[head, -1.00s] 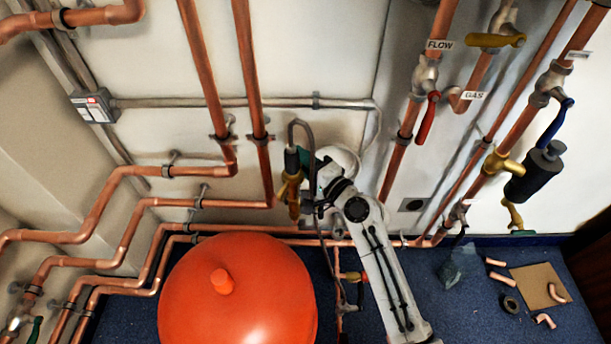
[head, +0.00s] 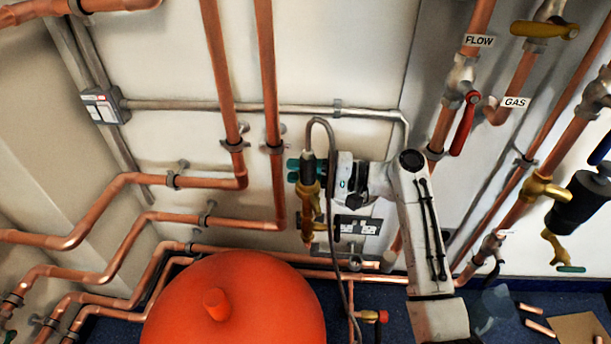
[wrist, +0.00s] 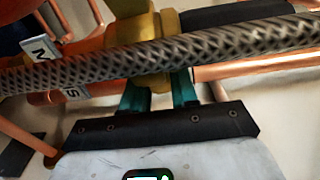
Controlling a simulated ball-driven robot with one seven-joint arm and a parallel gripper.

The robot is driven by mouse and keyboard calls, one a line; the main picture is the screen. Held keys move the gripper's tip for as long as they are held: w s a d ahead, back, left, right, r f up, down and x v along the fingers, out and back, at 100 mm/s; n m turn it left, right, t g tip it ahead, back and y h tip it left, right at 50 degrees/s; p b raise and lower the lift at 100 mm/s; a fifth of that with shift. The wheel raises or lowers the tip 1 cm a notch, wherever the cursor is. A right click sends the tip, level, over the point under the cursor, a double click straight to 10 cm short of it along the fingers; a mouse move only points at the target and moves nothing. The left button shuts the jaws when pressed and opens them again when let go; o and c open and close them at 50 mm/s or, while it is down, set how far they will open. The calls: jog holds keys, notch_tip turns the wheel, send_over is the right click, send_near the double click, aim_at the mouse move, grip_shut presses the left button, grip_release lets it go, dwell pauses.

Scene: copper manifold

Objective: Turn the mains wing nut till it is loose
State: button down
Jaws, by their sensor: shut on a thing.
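My gripper (wrist: 159,94) shows its teal fingers below the braided hose in the wrist view. The fingers are shut on a small brass piece between them, which I take for the mains wing nut (wrist: 155,82); the hose hides most of it. In the head view, my gripper (head: 294,171) is at the upright brass fitting (head: 309,200) on the wall, with teal showing at its left. The wing nut cannot be made out there. A partly covered tag with an M (wrist: 40,50) is beside the fitting in the wrist view.
The braided hose (head: 327,122) loops over the fitting and hangs down close to my wrist. A large orange vessel (head: 250,300) stands below. Copper pipes (head: 268,70) run close at the left. The red-handled FLOW valve (head: 463,125) is to the right.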

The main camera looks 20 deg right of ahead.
jog(key=shift+a+f+n+g+y, duration=0.1)
jog(key=shift+a+n+g+y, duration=0.2)
jog(key=shift+n+g, duration=0.3)
jog(key=shift+g, duration=0.4)
jog(key=c, duration=1)
grip_release()
jog(key=shift+a, duration=0.1)
jog(key=shift+o, duration=0.2)
jog(key=shift+t, duration=0.3)
